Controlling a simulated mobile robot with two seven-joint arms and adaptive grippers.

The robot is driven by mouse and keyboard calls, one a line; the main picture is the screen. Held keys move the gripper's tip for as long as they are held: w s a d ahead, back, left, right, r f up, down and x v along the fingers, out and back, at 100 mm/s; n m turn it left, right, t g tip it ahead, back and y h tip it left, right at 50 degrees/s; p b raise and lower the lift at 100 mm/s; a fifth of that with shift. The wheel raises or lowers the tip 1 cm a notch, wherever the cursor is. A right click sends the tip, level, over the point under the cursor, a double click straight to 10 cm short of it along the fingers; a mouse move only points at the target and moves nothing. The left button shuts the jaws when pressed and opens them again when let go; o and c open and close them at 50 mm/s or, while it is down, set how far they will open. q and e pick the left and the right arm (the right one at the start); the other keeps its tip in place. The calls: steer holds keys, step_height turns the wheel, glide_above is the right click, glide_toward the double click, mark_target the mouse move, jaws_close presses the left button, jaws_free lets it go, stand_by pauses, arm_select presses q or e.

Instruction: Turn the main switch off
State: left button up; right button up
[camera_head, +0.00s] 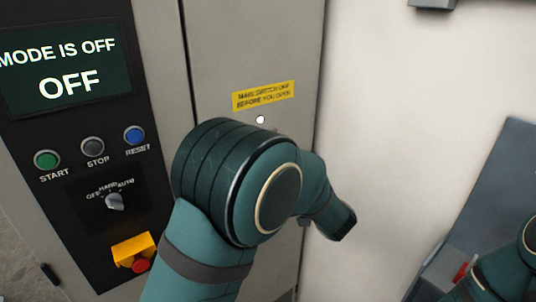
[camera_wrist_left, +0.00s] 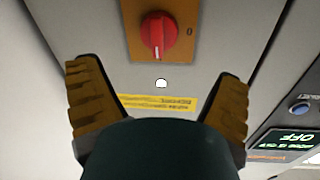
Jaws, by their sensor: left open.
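The main switch is a red rotary knob (camera_wrist_left: 158,36) on an orange plate (camera_wrist_left: 184,12) at the top of the left wrist view. Its grip bar stands roughly vertical in that picture, with a small mark like a 0 to its right. My left gripper (camera_wrist_left: 158,72) is open, its two fingers spread wide to either side below the knob, holding nothing; the knob appears beyond the fingertips. In the head view my left arm covers the switch and the gripper. A yellow warning label (camera_head: 263,96) about the main switch is on the grey cabinet door (camera_head: 260,45).
A black panel left of the door has a screen (camera_head: 67,68) reading "MODE IS OFF", START, STOP and RESET buttons, a mode selector (camera_head: 115,201) and a red button (camera_head: 140,266) on yellow. A white round spot (camera_head: 260,119) is under the label. Part of my right arm shows lower right.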

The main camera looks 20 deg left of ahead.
arm_select(q)
steer(key=x, duration=0.9)
steer(key=shift+w+a+p, duration=0.15)
steer(key=shift+w+p, duration=0.15)
steer(key=shift+w, duration=0.05)
steer(key=c, duration=1.3)
